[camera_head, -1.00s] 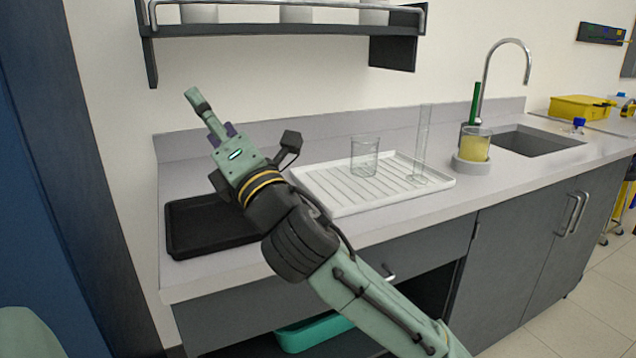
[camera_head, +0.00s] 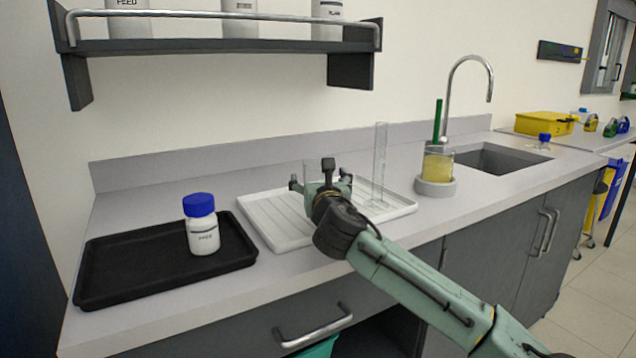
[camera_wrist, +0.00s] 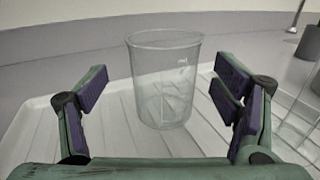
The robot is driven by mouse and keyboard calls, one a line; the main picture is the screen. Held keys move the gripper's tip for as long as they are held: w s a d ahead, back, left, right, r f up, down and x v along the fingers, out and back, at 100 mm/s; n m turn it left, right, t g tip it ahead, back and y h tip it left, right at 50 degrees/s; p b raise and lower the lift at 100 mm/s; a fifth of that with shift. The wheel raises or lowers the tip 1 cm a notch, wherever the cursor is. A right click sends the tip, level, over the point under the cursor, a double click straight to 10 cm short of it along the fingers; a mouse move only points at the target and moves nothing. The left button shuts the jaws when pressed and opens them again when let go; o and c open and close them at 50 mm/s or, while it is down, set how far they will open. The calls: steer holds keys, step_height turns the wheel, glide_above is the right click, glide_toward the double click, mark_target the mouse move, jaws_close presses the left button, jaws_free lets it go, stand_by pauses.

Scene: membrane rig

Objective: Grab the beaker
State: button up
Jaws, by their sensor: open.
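The clear, empty beaker (camera_wrist: 165,85) stands upright on the white ribbed drying tray (camera_wrist: 112,143). In the wrist view it is between the two fingers of my gripper (camera_wrist: 160,90), slightly ahead of them, with a gap on each side. In the head view my gripper (camera_head: 320,184) is over the tray and hides most of the beaker (camera_head: 313,168). My gripper is open and holds nothing.
A tall glass cylinder (camera_head: 380,160) stands on the tray to the right. Beyond it, a beaker of yellow liquid (camera_head: 438,165) sits on a grey base (camera_head: 435,188). A blue-capped white bottle (camera_head: 203,235) stands on a black tray (camera_head: 130,268). A shelf (camera_head: 215,47) hangs above.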

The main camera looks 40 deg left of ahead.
steer(key=x, duration=0.4)
steer(key=shift+w+d+p, duration=0.1)
steer(key=shift+w+p, duration=0.15)
steer(key=shift+p, duration=0.1)
steer(key=shift+c, duration=0.3)
steer(key=c, duration=1.3)
